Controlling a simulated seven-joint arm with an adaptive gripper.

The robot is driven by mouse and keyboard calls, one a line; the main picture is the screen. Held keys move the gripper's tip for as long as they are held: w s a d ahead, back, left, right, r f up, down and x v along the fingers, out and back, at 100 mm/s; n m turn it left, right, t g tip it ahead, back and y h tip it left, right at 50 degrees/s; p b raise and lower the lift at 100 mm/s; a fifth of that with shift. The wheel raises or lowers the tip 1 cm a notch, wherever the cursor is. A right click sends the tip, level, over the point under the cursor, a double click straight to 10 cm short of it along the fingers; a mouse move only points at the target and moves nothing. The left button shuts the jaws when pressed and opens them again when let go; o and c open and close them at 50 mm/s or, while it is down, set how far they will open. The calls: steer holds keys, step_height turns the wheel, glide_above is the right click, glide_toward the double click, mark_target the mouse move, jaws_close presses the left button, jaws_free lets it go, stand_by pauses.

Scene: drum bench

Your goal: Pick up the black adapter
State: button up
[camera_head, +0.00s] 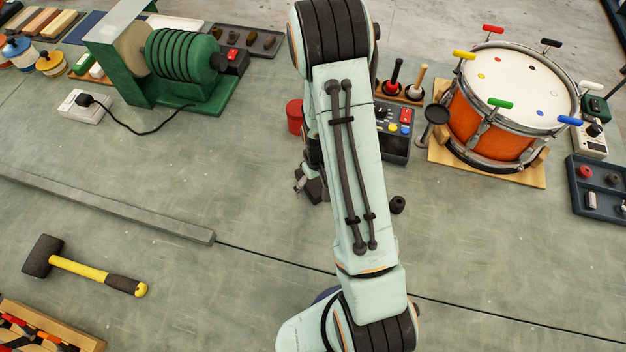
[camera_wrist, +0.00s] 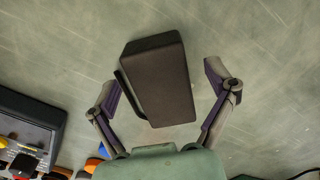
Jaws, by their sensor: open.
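The black adapter (camera_wrist: 160,85) shows in the wrist view as a dark, blocky box with a slightly lighter front face and a black strip along its left side. My gripper (camera_wrist: 160,75) is open, with one finger on each side of the adapter. A gap shows between the adapter and each finger, wider on the right. Whether the adapter touches the bench cannot be told from this angle. In the head view my gripper (camera_head: 310,184) is partly covered by my arm, and I cannot make out the adapter there.
A control box (camera_head: 396,130) with coloured buttons stands right of my gripper, and a red cup (camera_head: 295,116) beyond it. A small black cylinder (camera_head: 397,205) sits right of my arm. The drum (camera_head: 505,105) is further right, the green machine (camera_head: 165,70) at back left.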

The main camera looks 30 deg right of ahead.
steer(key=c, duration=1.3)
steer(key=shift+r, duration=0.1)
